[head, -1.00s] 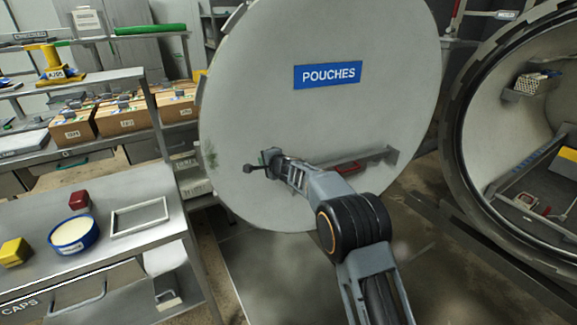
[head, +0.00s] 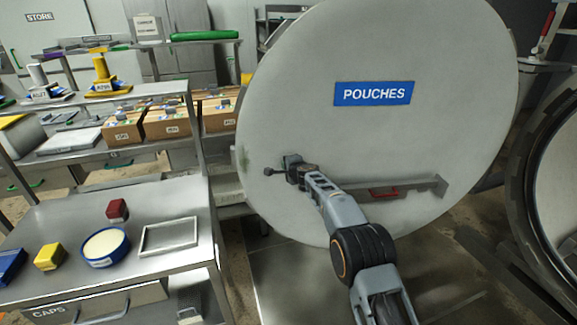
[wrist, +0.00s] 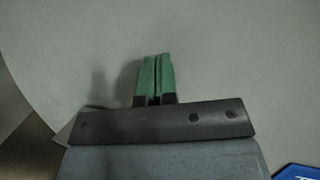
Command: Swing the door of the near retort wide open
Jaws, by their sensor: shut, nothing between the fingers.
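The near retort's door (head: 440,60) is a large pale round disc with a blue POUCHES label (head: 373,93). It stands swung away from the retort's round opening (head: 555,190) at the right edge, with a wide gap between them. My gripper (head: 288,165) is at the lower left of the door's face in the head view. In the wrist view its green fingers (wrist: 153,80) are shut together with nothing between them, in front of the pale door surface (wrist: 240,50). I cannot tell whether the fingertips touch the door.
A steel table (head: 190,275) at lower left holds a blue bowl (head: 105,246), yellow and red blocks and a square frame. Behind it, a shelf (head: 150,90) carries cardboard boxes (head: 168,122). The door's left edge is close to the table and shelf.

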